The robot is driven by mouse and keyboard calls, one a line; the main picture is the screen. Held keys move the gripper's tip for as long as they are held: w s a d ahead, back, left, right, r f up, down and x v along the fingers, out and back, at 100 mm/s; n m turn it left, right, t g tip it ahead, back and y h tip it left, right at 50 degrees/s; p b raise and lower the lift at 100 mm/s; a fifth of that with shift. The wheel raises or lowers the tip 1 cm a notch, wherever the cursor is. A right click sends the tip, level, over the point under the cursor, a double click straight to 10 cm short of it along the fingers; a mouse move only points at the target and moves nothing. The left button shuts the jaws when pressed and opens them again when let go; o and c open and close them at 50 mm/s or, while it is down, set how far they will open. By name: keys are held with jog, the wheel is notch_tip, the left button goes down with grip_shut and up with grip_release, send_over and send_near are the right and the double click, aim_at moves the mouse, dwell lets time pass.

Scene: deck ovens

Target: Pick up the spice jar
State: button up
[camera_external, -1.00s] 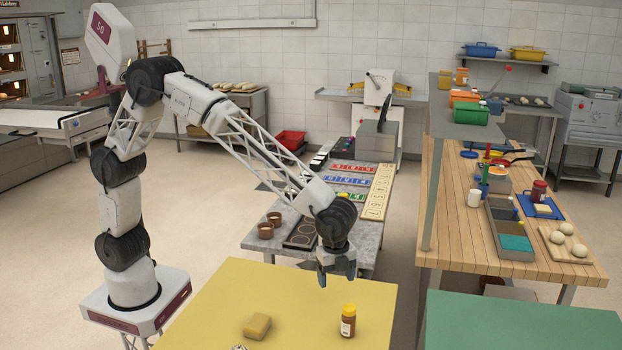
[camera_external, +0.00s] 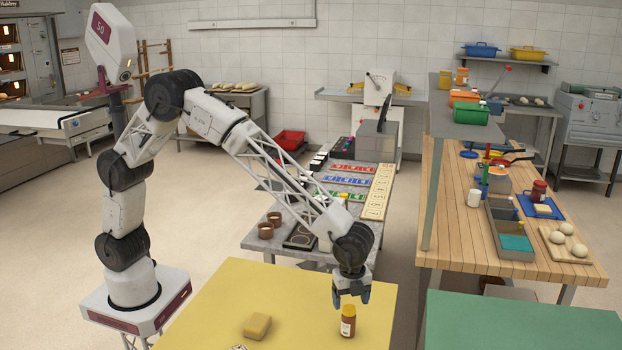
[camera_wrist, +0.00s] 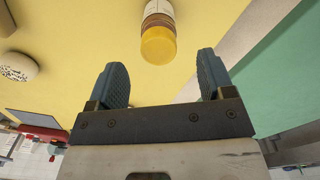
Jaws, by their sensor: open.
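The spice jar (camera_external: 348,322) stands upright on the yellow table (camera_external: 290,285), near its right side. It has a yellow-orange cap, a brown body and a pale label. My gripper (camera_external: 351,303) is open just above and behind the jar's cap in the external view. In the wrist view the jar (camera_wrist: 158,35) shows cap-first, beyond the two blue-grey fingertips of my open gripper (camera_wrist: 162,72) and roughly centred between them. Nothing is between the fingers.
A small pale object (camera_external: 239,347) sits at the bottom picture edge. A green table (camera_external: 520,320) stands to the right, across a gap. The yellow surface around the jar is mostly clear.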

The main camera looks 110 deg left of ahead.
aim_at(349, 307)
jog(key=shift+f, duration=0.65)
jog(key=shift+s+a+f, duration=0.15)
jog(key=shift+f, duration=2.5)
jog(key=c, duration=1)
jog(key=shift+r, duration=0.15)
jog(key=shift+c, duration=0.2)
jog(key=shift+r, duration=0.85)
jog(key=shift+s+r, duration=0.1)
jog(key=shift+r, duration=0.8)
jog(key=s+a+r, duration=0.1)
jog(key=s, duration=1.4)
jog(key=shift+s+a+r, duration=0.15)
jog(key=shift+s+a, duration=0.1)
jog(key=shift+s, duration=0.1)
